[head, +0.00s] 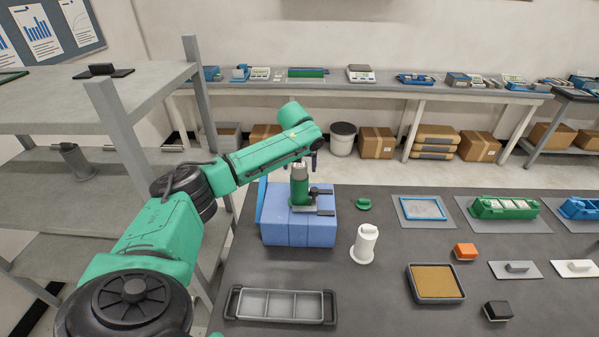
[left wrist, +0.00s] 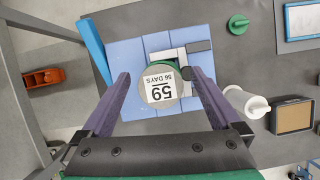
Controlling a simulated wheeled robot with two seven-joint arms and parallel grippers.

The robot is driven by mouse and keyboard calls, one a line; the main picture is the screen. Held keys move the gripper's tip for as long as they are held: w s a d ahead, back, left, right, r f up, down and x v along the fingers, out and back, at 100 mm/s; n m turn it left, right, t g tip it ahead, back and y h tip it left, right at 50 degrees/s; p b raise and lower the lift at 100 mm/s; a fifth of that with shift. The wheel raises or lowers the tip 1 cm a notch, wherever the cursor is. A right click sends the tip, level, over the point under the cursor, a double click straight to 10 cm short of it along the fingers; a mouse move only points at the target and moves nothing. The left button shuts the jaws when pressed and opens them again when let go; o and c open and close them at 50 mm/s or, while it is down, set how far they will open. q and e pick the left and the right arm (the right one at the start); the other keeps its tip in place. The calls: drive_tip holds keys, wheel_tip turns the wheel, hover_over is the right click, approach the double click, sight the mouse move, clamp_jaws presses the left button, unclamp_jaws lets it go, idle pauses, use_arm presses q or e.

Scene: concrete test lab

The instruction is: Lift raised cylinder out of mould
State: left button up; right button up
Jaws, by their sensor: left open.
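The green mould (head: 300,194) stands upright on a blue block (head: 285,230), with a dark clamp at its right side. The grey top of the cylinder (head: 300,169) shows just above the mould's rim. In the left wrist view the cylinder's round top (left wrist: 163,86) bears a white label reading "59" and "56 DAYS", with a green edge of the mould (left wrist: 172,66) behind it. My left gripper (head: 305,158) points down over the cylinder. Its two fingers (left wrist: 160,75) are open, one on each side of the top, with gaps visible. My right gripper is out of view.
A white flanged cylinder (head: 366,244) stands right of the block, with a green knob (head: 363,204) behind it. A three-part tray (head: 280,304) lies in front. A brown-filled tray (head: 436,283) is further right. A grey shelf (head: 120,85) stands close on the left.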

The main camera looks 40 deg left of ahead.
use_arm(q)
drive_tip(key=shift+s, duration=0.15)
drive_tip(key=shift+r, duration=0.15)
drive_tip(key=shift+c, duration=1.2)
drive_tip(key=c, duration=0.6)
drive_tip(key=shift+d, duration=0.1)
clamp_jaws()
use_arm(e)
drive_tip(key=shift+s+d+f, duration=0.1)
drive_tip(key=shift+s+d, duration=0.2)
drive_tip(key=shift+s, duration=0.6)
use_arm(q)
drive_tip(key=shift+r, duration=0.1)
